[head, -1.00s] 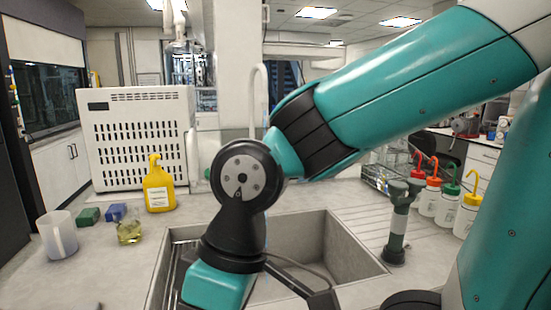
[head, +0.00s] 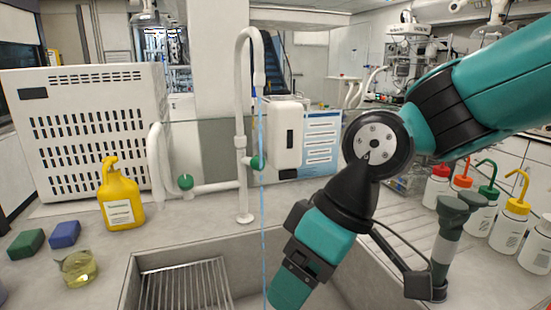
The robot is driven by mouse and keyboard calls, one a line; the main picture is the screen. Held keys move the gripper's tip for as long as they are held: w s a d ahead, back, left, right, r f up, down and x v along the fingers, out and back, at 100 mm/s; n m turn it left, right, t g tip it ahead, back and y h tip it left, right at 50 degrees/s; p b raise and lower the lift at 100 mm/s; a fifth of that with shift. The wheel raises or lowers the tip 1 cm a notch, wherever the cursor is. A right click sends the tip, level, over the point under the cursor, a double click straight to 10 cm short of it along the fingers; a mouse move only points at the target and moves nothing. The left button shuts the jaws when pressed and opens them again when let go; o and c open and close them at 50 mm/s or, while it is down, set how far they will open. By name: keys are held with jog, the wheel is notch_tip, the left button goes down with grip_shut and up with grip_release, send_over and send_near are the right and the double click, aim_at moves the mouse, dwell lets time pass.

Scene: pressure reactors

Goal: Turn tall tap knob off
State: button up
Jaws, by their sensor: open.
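The tall tap (head: 241,110) is a white gooseneck pipe at the back of the sink. Its green knob (head: 256,162) sits on the right side of the riser, low down. A thin blue stream of water (head: 262,225) falls from the spout towards the sink. A lower white tap to the left has another green knob (head: 185,181). My arm hangs over the right part of the sink, right of the tall tap and apart from it. My gripper's fingers are not visible.
The sink (head: 128,288) has a wire rack (head: 185,285) inside. A yellow bottle (head: 122,198), sponges (head: 65,234) and a small flask (head: 78,268) stand left. A grey-green fixture (head: 446,240) and several wash bottles (head: 510,225) stand right. A white dispenser (head: 284,135) is behind the tap.

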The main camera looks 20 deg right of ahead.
jog(key=w+n+t+y, duration=0.1)
jog(key=w+t+y, duration=0.15)
jog(key=w, duration=0.85)
jog(key=m+t+y, duration=0.2)
jog(key=t+y, duration=0.1)
jog(key=t, duration=0.8)
send_near(262, 164)
jog(key=p+x, duration=0.6)
jog(key=x, duration=0.6)
jog(key=shift+w+a, duration=0.25)
jog(key=shift+a, duration=0.05)
jog(key=c, duration=0.9)
